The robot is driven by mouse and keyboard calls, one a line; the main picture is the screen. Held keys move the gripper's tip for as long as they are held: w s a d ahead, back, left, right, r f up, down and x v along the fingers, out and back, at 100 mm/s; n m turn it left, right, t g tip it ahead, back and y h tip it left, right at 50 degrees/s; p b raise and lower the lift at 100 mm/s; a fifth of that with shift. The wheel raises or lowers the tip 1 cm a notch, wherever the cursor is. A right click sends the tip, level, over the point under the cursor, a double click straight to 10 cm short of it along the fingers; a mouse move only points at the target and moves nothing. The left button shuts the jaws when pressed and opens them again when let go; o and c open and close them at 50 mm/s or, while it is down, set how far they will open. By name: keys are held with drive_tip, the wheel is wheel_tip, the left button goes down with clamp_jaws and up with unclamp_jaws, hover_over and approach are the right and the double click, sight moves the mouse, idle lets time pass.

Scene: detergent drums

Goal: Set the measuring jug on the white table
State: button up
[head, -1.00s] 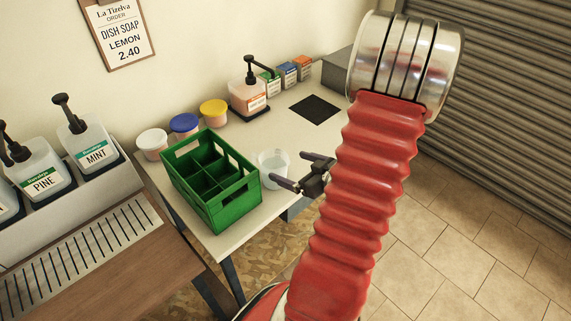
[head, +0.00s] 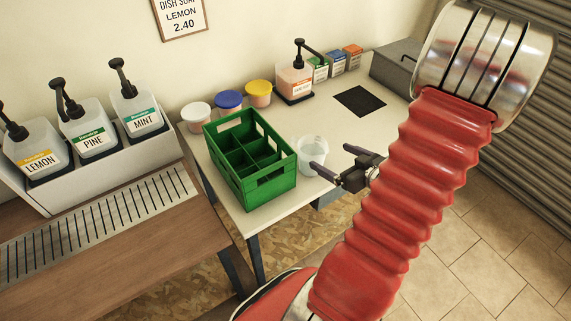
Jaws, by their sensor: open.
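The measuring jug (head: 312,154) is a clear, whitish vessel standing upright on the white table (head: 350,129), just right of the green crate. My gripper (head: 343,160) is open, with two dark fingers pointing left toward the jug. The lower fingertip appears close to the jug's right side; I cannot tell whether it touches. The jug's base is partly hard to make out at this size.
The green divided crate (head: 283,184) stands left of the jug. Tubs with coloured lids (head: 229,107), a pump bottle (head: 296,82), small boxes (head: 335,64) and a grey box (head: 396,68) line the back. A dark mat (head: 360,101) lies on clear tabletop. Dispensers (head: 92,139) stand left.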

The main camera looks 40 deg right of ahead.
drive_tip(key=w+a+r+g+h, duration=0.25)
drive_tip(key=w+a+r, duration=0.2)
drive_tip(key=r, duration=0.25)
drive_tip(key=w+a+r+g+h, duration=0.2)
drive_tip(key=w+a+r+g, duration=0.1)
drive_tip(key=w+r, duration=0.3)
drive_tip(key=s+a+r+y, duration=0.2)
drive_tip(key=s+a, duration=0.2)
drive_tip(key=a, duration=0.5)
drive_tip(key=s+a+r+g+y, duration=0.1)
drive_tip(key=s+a, duration=0.3)
drive_tip(key=a, duration=0.5)
drive_tip(key=s+a+r+n+g+y, duration=0.1)
drive_tip(key=s+a+r+y, duration=0.2)
drive_tip(key=a, duration=0.6)
drive_tip(key=shift+s+a+r, duration=0.25)
drive_tip(key=shift+s+a, duration=0.15)
drive_tip(key=shift+s, duration=0.55)
